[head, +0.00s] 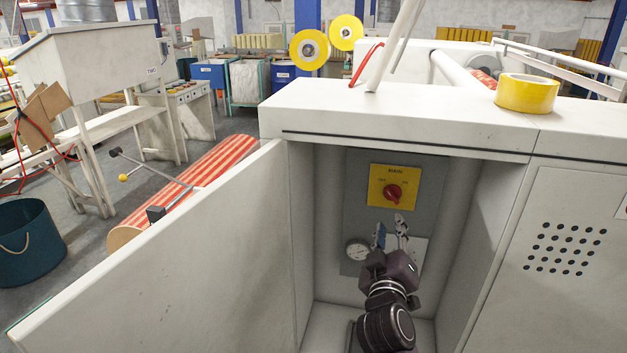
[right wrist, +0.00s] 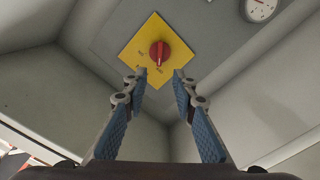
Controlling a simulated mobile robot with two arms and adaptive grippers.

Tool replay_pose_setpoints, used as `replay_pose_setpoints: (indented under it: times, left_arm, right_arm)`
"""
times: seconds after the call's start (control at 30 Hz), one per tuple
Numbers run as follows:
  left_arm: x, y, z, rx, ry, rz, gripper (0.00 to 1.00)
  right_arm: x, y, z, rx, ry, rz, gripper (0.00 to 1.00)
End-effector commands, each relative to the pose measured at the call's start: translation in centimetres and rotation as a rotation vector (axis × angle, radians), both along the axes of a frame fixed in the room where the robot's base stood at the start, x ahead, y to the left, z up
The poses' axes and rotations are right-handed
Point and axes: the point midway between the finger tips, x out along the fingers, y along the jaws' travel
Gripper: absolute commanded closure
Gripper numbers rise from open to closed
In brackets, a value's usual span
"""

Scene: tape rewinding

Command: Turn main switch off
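The main switch is a red rotary knob (head: 392,194) on a yellow plate (head: 377,171), mounted on a grey panel at the back of an open white cabinet. In the right wrist view the red knob (right wrist: 160,53) and yellow plate (right wrist: 134,50) show ahead, beyond the fingertips. My right gripper (head: 391,228) reaches into the cabinet, just below the knob in the head view. Its two blue-padded fingers (right wrist: 160,88) are apart with nothing between them, and they do not appear to touch the knob. My left gripper is not in view.
The open cabinet door (head: 170,245) extends to the left. A round gauge (head: 358,250) sits on the panel below the switch. Cabinet walls close in on both sides of my arm. A yellow tape roll (head: 527,93) lies on the cabinet's top.

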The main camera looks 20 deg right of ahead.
Motion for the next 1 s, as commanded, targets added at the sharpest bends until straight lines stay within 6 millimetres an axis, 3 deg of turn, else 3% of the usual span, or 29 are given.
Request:
replay_pose_setpoints:
  times: [0.13, 0.23, 0.37, 0.4, 0.57, 0.77, 0.87, 1.0]
  left_arm:
    - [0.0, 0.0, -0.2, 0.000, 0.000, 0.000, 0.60]
    - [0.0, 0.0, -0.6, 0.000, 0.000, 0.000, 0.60]
    - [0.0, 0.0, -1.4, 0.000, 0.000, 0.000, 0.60]
    - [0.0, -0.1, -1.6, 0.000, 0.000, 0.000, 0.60]
    - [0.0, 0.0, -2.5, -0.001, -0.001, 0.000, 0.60]
    - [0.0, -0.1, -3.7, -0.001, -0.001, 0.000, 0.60]
    - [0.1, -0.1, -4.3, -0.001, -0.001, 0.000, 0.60]
    - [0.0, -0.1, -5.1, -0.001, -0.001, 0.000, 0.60]
  right_arm:
    - [0.3, 0.3, -1.3, 0.006, 0.019, 0.011, 0.75]
    - [1.1, 1.2, -5.1, 0.022, 0.075, 0.046, 0.75]
    - [2.0, 3.5, -13.9, 0.070, 0.199, 0.119, 0.75]
    - [2.0, 4.2, -16.9, 0.089, 0.241, 0.142, 0.75]
    - [0.4, 7.1, -28.9, 0.174, 0.407, 0.221, 0.75]
    - [-5.1, 10.0, -43.1, 0.297, 0.606, 0.281, 0.75]
    - [-9.0, 11.2, -49.5, 0.362, 0.701, 0.295, 0.75]
    - [-15.9, 12.5, -57.8, 0.458, 0.834, 0.295, 0.75]
